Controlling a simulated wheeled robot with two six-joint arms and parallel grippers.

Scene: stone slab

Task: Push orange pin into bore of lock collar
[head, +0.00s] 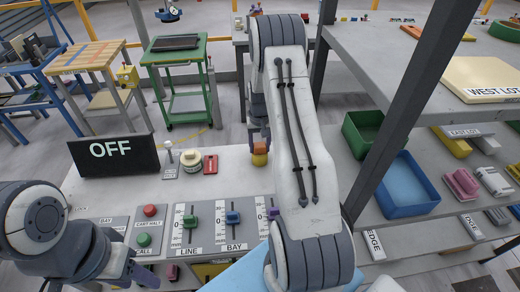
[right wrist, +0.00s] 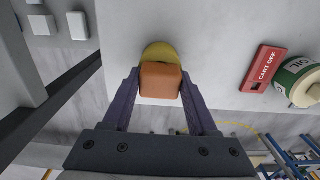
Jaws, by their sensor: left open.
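The orange pin (head: 260,147) shows as a blocky orange end in the head view and again in the right wrist view (right wrist: 160,80). Directly below it is a rounded yellow piece (head: 260,159), which looks like the lock collar; its edge shows behind the pin in the right wrist view (right wrist: 159,50). The bore is hidden, and I cannot tell how deep the pin sits. My right gripper (right wrist: 160,78) has its two fingers against opposite sides of the pin. My left gripper (head: 140,268) is open and empty at the lower left, over the panel's front.
On the panel stand an OFF sign (head: 112,155), a round OIL tin (head: 190,160) and a red CART OFF block (head: 210,164). Sliders (head: 190,221) and buttons line the front. A green bin (head: 362,133) and a blue bin (head: 405,185) stand right, beyond a dark post.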

